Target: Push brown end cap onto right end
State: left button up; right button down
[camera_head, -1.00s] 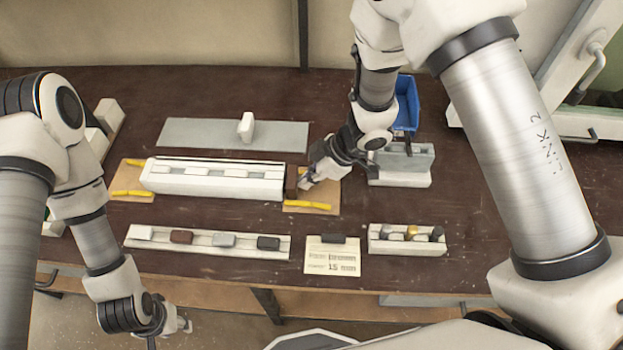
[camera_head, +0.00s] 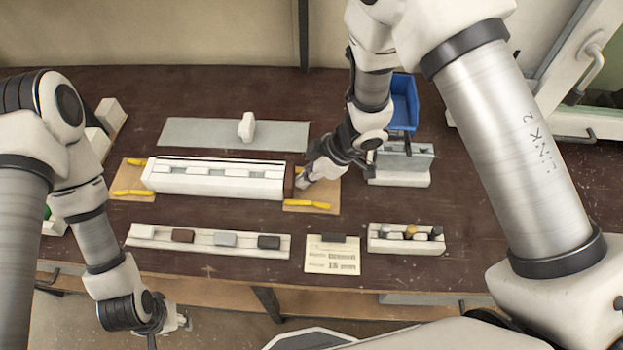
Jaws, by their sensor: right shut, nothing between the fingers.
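The white profile (camera_head: 215,182) lies lengthwise between two tan boards with yellow clamps. A brown end cap (camera_head: 289,181) stands at its right end; it looks in line with the profile, but I cannot tell whether it is fully seated.
A white rail (camera_head: 205,242) with several coloured caps lies in front. A label card (camera_head: 332,262) and a small white holder (camera_head: 405,246) stand to its right. A grey plate (camera_head: 190,134) with a white block lies behind. A blue bin (camera_head: 404,105) and a grey fixture (camera_head: 400,168) are at the right.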

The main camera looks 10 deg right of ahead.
jog(key=shift+s+d, duration=0.25)
jog(key=shift+d, duration=0.6)
notch_tip(320, 180, up, 8)
jog(key=p, duration=0.8)
jog(key=shift+p, duration=0.4)
